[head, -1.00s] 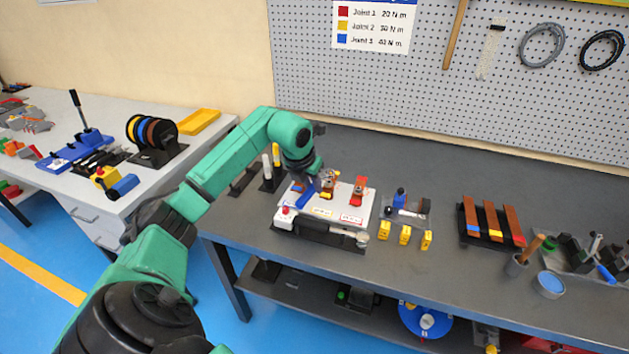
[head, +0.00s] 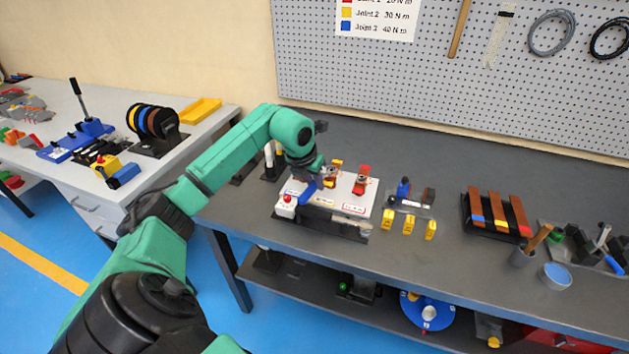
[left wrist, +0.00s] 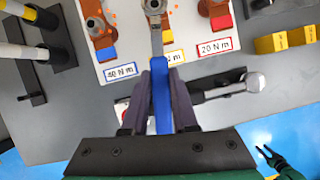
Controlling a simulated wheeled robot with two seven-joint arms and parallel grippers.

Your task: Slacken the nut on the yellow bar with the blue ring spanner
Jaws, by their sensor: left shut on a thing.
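My left gripper (left wrist: 163,100) is shut on the blue handle of the ring spanner (left wrist: 162,112). In the head view the left gripper (head: 313,182) is low over the white board (head: 350,208), with the blue spanner (head: 307,193) below it. In the left wrist view the spanner's ring end (left wrist: 154,6) lies over the middle bar, at the top edge. I cannot tell whether it encloses the nut. The yellow bar (left wrist: 168,37) is partly hidden by the spanner. A small green-and-black part, probably my right gripper (left wrist: 268,154), shows over the floor.
The blue-marked bar (left wrist: 106,54) and the red-marked bar (left wrist: 220,22) flank the yellow one closely. A grey wrench (left wrist: 235,88) lies along the board's front. Yellow blocks (head: 408,225) stand to the right. Black-and-white posts (left wrist: 25,50) stand to the left.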

